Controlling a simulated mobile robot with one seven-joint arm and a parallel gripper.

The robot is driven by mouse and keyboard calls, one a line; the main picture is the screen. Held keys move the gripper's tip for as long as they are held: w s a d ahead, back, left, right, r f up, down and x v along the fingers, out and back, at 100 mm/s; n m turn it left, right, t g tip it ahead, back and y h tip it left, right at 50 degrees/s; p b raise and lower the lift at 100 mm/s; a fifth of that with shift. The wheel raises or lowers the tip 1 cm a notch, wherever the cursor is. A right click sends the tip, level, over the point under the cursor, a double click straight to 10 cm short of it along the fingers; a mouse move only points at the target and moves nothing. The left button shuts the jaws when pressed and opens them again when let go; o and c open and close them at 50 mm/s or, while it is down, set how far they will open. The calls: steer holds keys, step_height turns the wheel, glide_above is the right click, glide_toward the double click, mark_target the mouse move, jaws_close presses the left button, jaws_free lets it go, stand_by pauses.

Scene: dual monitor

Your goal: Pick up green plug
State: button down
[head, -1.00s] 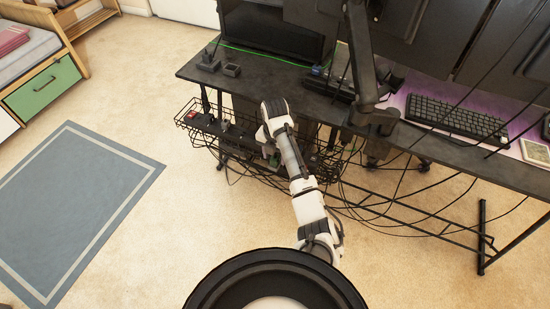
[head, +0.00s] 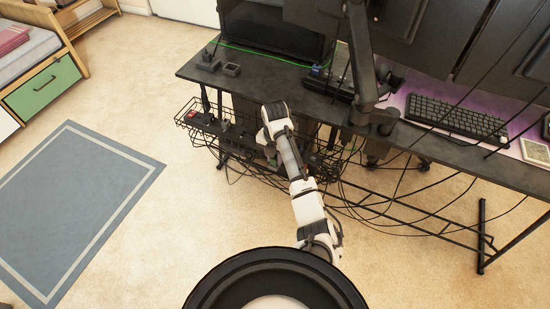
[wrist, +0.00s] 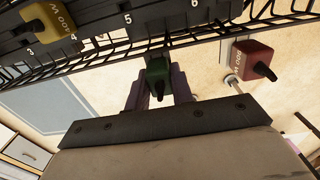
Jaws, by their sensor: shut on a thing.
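The green plug (wrist: 158,74) is in the wrist view, between the two fingers of my gripper (wrist: 158,88). My gripper is shut on it, just below the black wire basket. A short black cable stub shows on the plug's near end. In the head view my arm reaches to the basket under the desk, and my gripper and the plug are hidden behind the wrist.
The wire basket (head: 190,124) hangs under the black desk (head: 270,84). It holds a numbered power strip (wrist: 95,27). A yellow plug (wrist: 50,20) sits near the strip, and a red plug (wrist: 250,60) is at the right. Loose cables hang below the desk.

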step_height(320, 180, up, 25)
steer(key=p, duration=0.7)
steer(key=shift+f, duration=0.2)
stand_by(0.5)
